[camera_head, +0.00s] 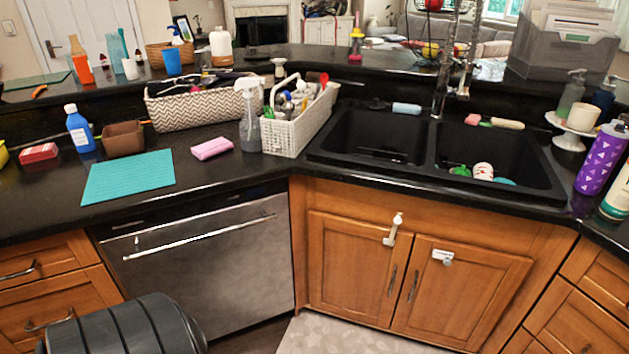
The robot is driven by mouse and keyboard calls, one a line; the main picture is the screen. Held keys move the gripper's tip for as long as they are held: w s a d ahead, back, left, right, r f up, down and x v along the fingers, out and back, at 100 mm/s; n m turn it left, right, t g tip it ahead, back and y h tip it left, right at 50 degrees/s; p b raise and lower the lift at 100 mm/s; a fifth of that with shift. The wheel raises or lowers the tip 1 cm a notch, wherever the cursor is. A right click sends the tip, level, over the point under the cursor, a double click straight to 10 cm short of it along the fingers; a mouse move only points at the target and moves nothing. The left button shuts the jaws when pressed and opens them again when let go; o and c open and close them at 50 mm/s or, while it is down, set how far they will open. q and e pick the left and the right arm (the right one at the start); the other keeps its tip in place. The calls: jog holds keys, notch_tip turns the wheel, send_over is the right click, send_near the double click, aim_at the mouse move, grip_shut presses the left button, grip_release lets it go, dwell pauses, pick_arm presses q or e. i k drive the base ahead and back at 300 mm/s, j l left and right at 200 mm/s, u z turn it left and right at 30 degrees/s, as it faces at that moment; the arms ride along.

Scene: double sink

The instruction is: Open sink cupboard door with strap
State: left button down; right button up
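The sink cupboard has two wooden doors below the double sink: the left door (345,265) and the right door (480,287). Both look shut. A white strap (391,232) hangs from near the top right corner of the left door and does not visibly cross to the right door. A small white catch (443,256) with a grey knob sits at the top left of the right door. Each door has a vertical metal handle, the left one (392,281) and the right one (413,286), near the middle gap. Neither of my grippers is in view.
A dishwasher (210,270) stands left of the cupboard, and wooden drawers (590,275) stand at right. A pale mat (340,338) lies on the floor before the doors. A dark grey ribbed object (130,328) fills the lower left. The black double sink (370,140) is above.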

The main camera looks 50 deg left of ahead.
aim_at(354, 273)
jog(key=u, duration=1.2)
